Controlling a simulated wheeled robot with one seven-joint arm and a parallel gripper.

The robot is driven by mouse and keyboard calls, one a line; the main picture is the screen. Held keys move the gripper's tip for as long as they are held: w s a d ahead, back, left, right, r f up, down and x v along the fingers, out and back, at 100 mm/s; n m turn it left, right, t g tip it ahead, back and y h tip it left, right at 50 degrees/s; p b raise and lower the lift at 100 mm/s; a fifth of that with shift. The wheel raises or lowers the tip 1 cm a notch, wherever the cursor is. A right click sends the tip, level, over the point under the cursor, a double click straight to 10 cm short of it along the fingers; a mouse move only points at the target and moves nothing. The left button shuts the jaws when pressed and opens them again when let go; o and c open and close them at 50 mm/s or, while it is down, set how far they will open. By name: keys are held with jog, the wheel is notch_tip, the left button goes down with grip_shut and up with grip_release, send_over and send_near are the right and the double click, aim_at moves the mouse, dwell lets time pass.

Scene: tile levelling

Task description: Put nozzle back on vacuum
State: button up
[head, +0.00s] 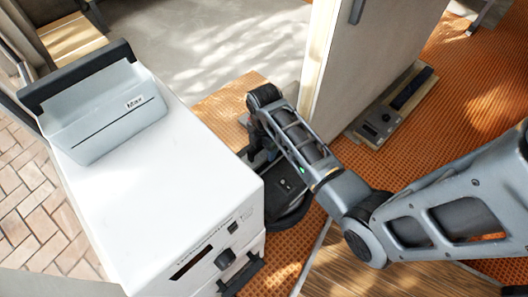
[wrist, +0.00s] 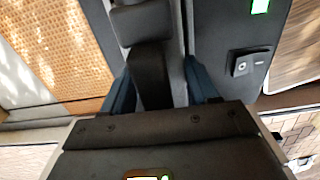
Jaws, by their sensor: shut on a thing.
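My gripper (wrist: 160,78) is shut, with its two blue-grey fingers on either side of a black stem (wrist: 152,72). The stem joins a wider black block at its far end and looks like the nozzle. In the head view my gripper (head: 258,148) points down beside the white cabinet, and the held part is mostly hidden by the arm. A dark unit with a small switch (head: 286,184), possibly the vacuum, is low beside the cabinet on a black base. A dark panel with a switch (wrist: 244,62) is right of the fingers in the wrist view. Contact between stem and panel cannot be told.
The white cabinet (head: 165,185) with a grey, black-handled top piece (head: 105,110) fills the left. A pale upright panel (head: 375,60) stands behind my arm. A grey box with a knob (head: 377,124) lies on the orange grid floor (head: 455,110) at right.

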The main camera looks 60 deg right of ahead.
aim_at(266, 154)
notch_tip(266, 154, down, 2)
jog(key=shift+f, duration=0.1)
jog(key=shift+s+a+f+b, duration=0.1)
jog(key=shift+s+f+b, duration=0.15)
jog(key=shift+f+b, duration=0.4)
jog(key=o, duration=1.4)
jog(key=shift+f, duration=0.3)
jog(key=shift+r, duration=0.15)
jog(key=shift+d+r, duration=0.2)
jog(key=shift+r, duration=0.1)
jog(key=r+p, duration=0.2)
jog(key=r, duration=0.4)
jog(key=r+p, duration=0.2)
jog(key=r, duration=0.5)
jog(key=shift+w+a+p, duration=0.1)
jog(key=shift+w+p, duration=0.1)
jog(key=shift+p, duration=0.15)
